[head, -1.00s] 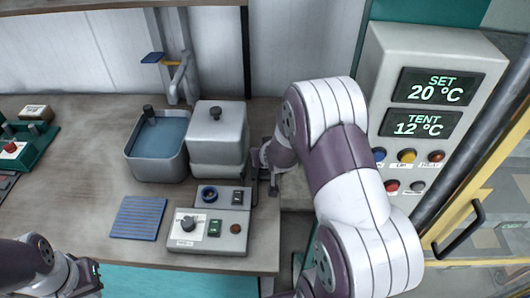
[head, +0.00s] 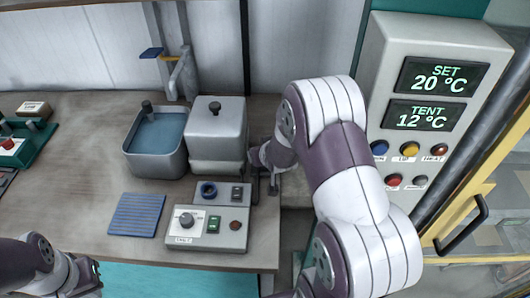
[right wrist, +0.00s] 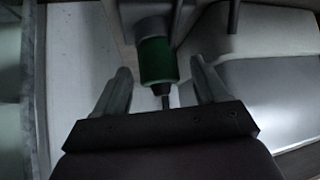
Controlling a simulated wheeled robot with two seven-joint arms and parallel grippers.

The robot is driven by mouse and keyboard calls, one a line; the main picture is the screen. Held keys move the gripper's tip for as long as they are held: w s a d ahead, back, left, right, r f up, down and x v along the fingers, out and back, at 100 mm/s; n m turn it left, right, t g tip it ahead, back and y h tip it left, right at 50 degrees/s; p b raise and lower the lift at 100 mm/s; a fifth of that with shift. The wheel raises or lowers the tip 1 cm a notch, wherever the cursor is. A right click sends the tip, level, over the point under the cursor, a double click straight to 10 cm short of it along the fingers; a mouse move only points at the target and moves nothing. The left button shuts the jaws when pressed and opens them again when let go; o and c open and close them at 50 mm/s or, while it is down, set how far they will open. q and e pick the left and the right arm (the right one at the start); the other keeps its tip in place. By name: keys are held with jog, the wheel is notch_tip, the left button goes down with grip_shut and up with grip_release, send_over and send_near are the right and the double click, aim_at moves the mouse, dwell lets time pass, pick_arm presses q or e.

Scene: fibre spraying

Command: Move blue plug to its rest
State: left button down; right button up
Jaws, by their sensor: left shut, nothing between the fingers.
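No plug can be made out for certain. My right gripper (head: 267,180) is beside the right edge of the bench, mostly hidden by my arm in the head view. In the right wrist view its two fingers (right wrist: 160,75) are apart. A green cylinder with a dark tip (right wrist: 157,62) shows between and beyond them, not visibly gripped. My left gripper (head: 90,272) is shut and empty at the lower left.
A tank of blue liquid (head: 130,164) and a lidded grey box (head: 216,145) stand behind the control box (head: 240,240). A blue ribbed mat (head: 137,215) lies to its left. A tap (head: 181,72) stands behind. A display cabinet (head: 385,50) rises at right. The bench's left middle is clear.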

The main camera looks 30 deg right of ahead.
jog(key=shift+s+a+r, duration=0.1)
jog(key=shift+s+r, duration=0.2)
jog(key=shift+r, duration=0.15)
jog(key=v, duration=1.1)
jog(key=shift+s, duration=0.3)
jog(key=shift+r, duration=0.1)
